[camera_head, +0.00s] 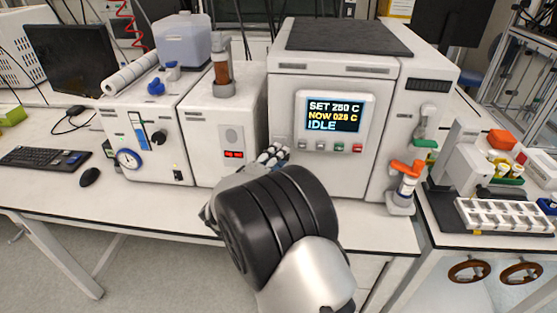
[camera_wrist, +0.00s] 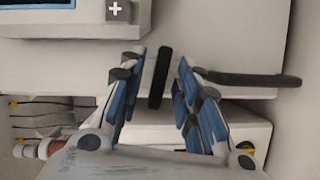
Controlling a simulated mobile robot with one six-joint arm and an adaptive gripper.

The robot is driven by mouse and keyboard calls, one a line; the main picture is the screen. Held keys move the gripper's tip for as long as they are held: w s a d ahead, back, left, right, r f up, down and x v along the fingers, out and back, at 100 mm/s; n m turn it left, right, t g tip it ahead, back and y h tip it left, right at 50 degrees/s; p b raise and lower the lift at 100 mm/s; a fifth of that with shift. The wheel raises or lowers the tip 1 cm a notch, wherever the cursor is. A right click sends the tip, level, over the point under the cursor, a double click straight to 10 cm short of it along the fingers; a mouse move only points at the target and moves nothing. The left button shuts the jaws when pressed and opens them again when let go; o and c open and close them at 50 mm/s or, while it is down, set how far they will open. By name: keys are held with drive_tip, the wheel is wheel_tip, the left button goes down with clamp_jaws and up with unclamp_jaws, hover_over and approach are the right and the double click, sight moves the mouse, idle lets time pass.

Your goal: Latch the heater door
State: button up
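The heater (camera_head: 334,165) is the white box with a display reading SET 250 C, NOW 028 C, IDLE. Its front door looks closed in the head view. My gripper (camera_head: 272,155) is at the lower left of this front, and my arm hides part of it. In the wrist view, my gripper (camera_wrist: 161,85) is open. A dark upright bar (camera_wrist: 160,77), perhaps the door latch, shows between its fingers with gaps on both sides. A dark level bar (camera_wrist: 253,79) lies right of the fingers. I cannot tell whether the door is latched.
A white unit with a gauge (camera_head: 129,158) and a narrow unit with a red readout (camera_head: 233,155) stand left of the heater. An orange-handled valve (camera_head: 406,168) and a white rack (camera_head: 505,214) are at right. The bench front is mostly clear.

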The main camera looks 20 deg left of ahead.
drive_tip(key=shift+w+d, duration=0.1)
drive_tip(key=shift+w, duration=0.55)
drive_tip(key=shift+c, duration=0.5)
clamp_jaws()
